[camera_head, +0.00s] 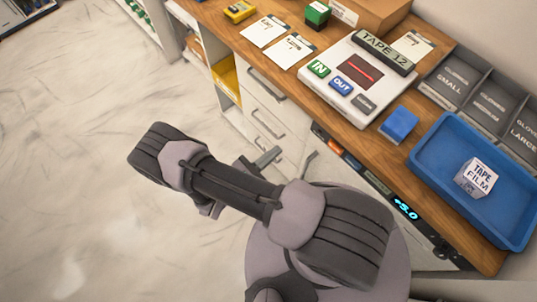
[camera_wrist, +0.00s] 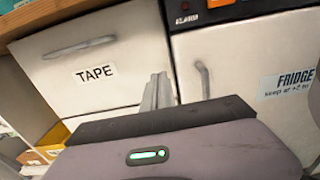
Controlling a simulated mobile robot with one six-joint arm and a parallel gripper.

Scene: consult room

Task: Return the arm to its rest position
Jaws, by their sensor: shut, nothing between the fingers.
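My arm stretches across the lower middle of the head view, bent and held in front of the wooden counter (camera_head: 300,85). My gripper (camera_head: 265,160) shows partly behind the forearm, in front of the cabinet fronts. In the wrist view my gripper (camera_wrist: 158,88) points at the gap between the drawer labelled TAPE (camera_wrist: 95,72) and the fridge (camera_wrist: 245,65). Its fingers are together and empty. Part of the gripper is hidden by the arm in the head view. Whether the fingertips touch the fronts cannot be told.
On the counter are a white IN/OUT device (camera_head: 388,108) with a TAPE 12 display, a blue block (camera_head: 398,123), a blue tray (camera_head: 435,165) holding a TAPE FILM box (camera_head: 476,178), and grey glove bins (camera_head: 455,85). Open floor (camera_head: 80,150) lies left.

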